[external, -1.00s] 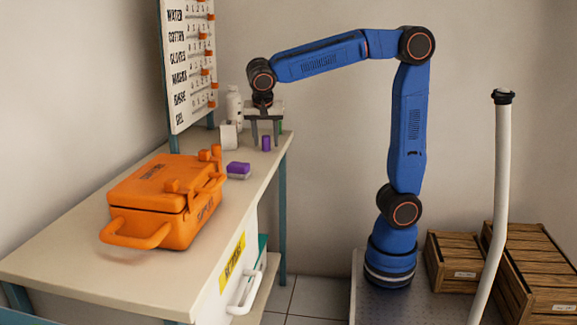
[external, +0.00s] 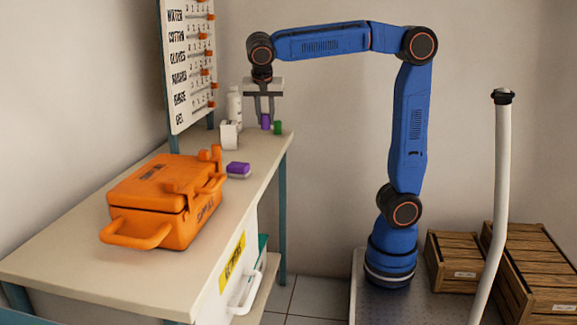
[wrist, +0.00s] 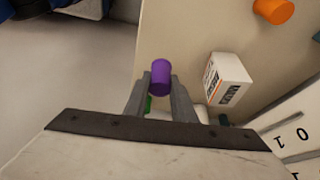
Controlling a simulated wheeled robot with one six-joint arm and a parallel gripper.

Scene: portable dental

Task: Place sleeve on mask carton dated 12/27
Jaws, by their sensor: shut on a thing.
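A small purple cylinder, seemingly the sleeve (external: 266,121), is between the fingertips of my gripper (external: 265,116), above the far end of the counter. In the wrist view the purple sleeve (wrist: 160,78) sits upright between the two grey fingers of my gripper (wrist: 160,84), which are shut on it. A small white carton (external: 229,135) stands on the counter to the left of my gripper. In the wrist view this carton (wrist: 230,80) has a printed label on its side; I cannot read a date. No other carton like it is clearly seen.
An orange case (external: 165,200) fills the near counter. A white bottle (external: 235,105) and a green cylinder (external: 277,127) stand near the gripper. A tally board (external: 187,65) rises along the back.

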